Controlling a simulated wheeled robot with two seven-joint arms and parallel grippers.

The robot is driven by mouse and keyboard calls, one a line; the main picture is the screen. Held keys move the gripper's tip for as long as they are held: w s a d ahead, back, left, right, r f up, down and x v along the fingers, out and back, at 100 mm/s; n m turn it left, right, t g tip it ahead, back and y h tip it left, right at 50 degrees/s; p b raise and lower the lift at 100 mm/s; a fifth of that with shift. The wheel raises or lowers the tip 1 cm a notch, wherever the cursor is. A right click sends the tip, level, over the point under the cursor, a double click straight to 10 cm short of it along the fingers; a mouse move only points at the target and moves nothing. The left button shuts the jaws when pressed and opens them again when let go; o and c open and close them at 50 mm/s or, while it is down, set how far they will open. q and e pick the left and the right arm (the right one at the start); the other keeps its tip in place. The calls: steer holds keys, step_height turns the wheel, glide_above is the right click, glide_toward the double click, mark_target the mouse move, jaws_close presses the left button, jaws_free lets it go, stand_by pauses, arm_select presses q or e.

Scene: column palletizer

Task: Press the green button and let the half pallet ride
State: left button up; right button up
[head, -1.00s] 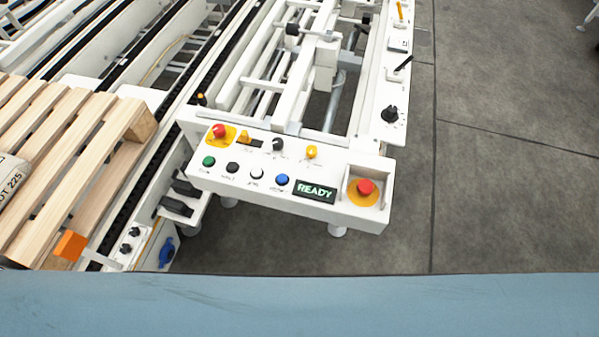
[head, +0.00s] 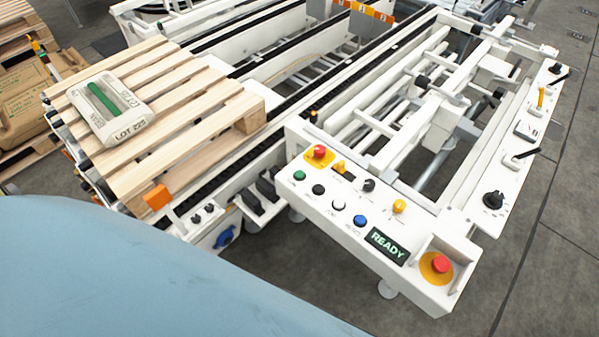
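The green button (head: 299,175) sits at the left end of the white control panel (head: 330,226) in the head view, below a red button on a yellow plate. Nothing touches it. The panel display (head: 387,247) reads READY. The wooden pallet (head: 183,125) rests on the conveyor to the left of the panel. A bag marked LOT 225 (head: 126,131) lies on it near its left side, with a green strip on top. Neither of my grippers is in view.
Black, white and blue buttons (head: 359,221) share the panel, with a red mushroom button (head: 441,265) at its right end. White rails and rollers (head: 420,120) lie behind. A second pallet with brown bags (head: 22,105) stands at far left. Grey floor (head: 560,250) is clear at right.

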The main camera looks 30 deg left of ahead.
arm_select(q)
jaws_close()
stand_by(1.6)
